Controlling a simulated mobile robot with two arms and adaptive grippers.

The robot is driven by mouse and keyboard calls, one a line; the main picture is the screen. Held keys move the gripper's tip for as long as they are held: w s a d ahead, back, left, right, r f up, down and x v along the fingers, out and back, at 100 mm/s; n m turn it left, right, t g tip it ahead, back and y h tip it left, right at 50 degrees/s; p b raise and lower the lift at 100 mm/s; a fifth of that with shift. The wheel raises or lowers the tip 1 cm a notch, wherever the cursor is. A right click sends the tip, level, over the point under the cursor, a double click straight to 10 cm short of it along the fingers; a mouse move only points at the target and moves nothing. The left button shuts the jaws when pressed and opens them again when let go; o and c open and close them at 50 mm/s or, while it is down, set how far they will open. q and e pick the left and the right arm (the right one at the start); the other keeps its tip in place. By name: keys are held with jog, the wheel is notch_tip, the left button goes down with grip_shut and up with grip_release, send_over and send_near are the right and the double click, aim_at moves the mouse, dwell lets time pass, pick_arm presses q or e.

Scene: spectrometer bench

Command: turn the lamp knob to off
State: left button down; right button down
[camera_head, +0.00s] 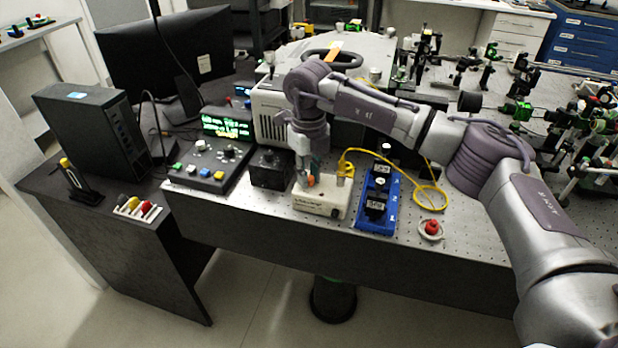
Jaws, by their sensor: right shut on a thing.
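The lamp is a cream box (322,201) near the front edge of the bench, with a yellow fibre cable (345,166) leaving its right end. My right gripper (304,182) comes down from above onto the left part of the lamp's top. Its fingers are shut on the lamp knob, which they mostly hide; I cannot read the knob's setting. A small orange part (311,181) shows right beside the fingertips. My left gripper is not in view.
A black box with a dial (270,172) and a control panel with coloured buttons (205,165) stand left of the lamp. A blue holder (378,205) and a red button on a white base (431,229) stand right. Optics crowd the back right.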

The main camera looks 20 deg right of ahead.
aim_at(309, 177)
jog(key=shift+n+b, duration=0.75)
jog(key=shift+n, duration=1.45)
jog(key=c, duration=1)
grip_release()
jog(key=shift+r, duration=0.1)
notch_tip(309, 177, up, 12)
jog(key=shift+f, duration=0.1)
